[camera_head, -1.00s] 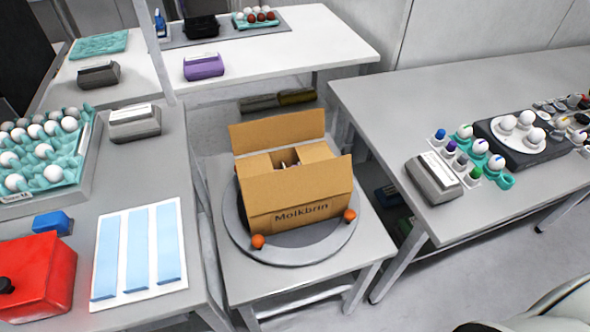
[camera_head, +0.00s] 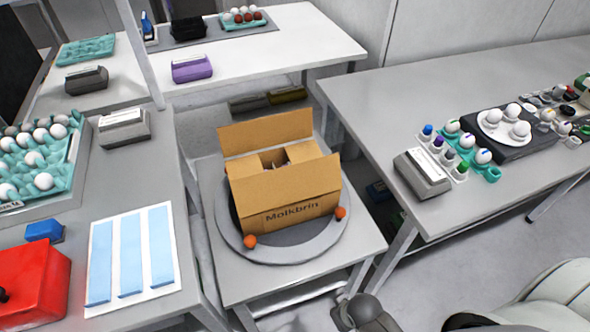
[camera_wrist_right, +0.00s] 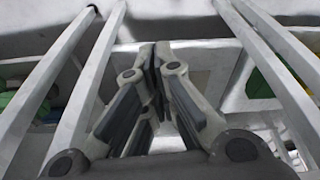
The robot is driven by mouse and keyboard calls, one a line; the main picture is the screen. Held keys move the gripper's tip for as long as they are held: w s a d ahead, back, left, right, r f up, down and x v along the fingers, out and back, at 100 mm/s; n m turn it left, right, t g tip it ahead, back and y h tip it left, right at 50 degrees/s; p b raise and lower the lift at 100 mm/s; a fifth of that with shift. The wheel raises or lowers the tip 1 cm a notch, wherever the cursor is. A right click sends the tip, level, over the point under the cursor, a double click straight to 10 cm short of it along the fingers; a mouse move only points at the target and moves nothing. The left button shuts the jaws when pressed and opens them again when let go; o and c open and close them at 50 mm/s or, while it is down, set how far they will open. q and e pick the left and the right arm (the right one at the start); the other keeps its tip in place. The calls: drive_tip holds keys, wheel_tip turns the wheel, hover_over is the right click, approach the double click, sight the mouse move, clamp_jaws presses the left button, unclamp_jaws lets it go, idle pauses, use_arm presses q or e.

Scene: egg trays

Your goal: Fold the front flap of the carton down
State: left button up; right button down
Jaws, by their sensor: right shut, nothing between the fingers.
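The brown carton (camera_head: 290,212), marked "Molkbrin", stands upright on a round grey turntable (camera_head: 235,240). Its back flap (camera_head: 268,132) stands up. Its side flaps appear folded inward, with a dark gap between them. Its front flap (camera_head: 285,182) stands up along the near edge, above the printed face, and hides part of the opening. My right gripper (camera_wrist_right: 157,50) is shut and empty in the right wrist view. A grey part of my right arm or gripper shows at the bottom edge of the head view, apart from the carton. My left gripper is not in view.
The left table holds an egg tray (camera_head: 78,165), a blue-striped sheet (camera_head: 131,295) and a red box (camera_head: 35,285). The right table (camera_head: 390,120) carries eggs and a grey label block (camera_head: 422,172).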

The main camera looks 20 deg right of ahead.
wheel_tip(320, 180, up, 21)
drive_tip(key=t, duration=0.1)
drive_tip(key=w+d+r+m+t+h, duration=0.3)
drive_tip(key=w+d+r+t+h, duration=0.2)
drive_tip(key=w+d+r+t, duration=0.85)
drive_tip(key=w+a+r+n+t+y, duration=0.1)
drive_tip(key=w+r+n+t+y, duration=0.2)
drive_tip(key=r, duration=0.6)
drive_tip(key=w+a+r+n+t, duration=0.2)
drive_tip(key=r+n+t, duration=0.15)
drive_tip(key=r, duration=0.65)
drive_tip(key=s+a+f+n+g+y, duration=0.1)
drive_tip(key=a+n+g+y, duration=0.25)
drive_tip(key=n+y, duration=0.4)
drive_tip(key=a+f+n+g+y, duration=0.1)
drive_tip(key=a+n+g+y, duration=0.2)
drive_tip(key=a+n+y, duration=0.35)
drive_tip(key=n+g+h+p, duration=0.1)
drive_tip(key=n+g+p, duration=0.1)
drive_tip(key=n+g, duration=0.45)
approach(272, 171)
drive_tip(key=a+r+m+g, duration=0.1)
drive_tip(key=a+r+m, duration=0.1)
drive_tip(key=shift+w+a+f+p, duration=0.15)
drive_tip(key=shift+w+f+p, duration=0.1)
drive_tip(key=shift+w+f, duration=0.45)
drive_tip(key=shift+w+a+f+p, duration=0.2)
drive_tip(key=shift+w+f, duration=0.25)
drive_tip(key=shift+w, duration=0.4)
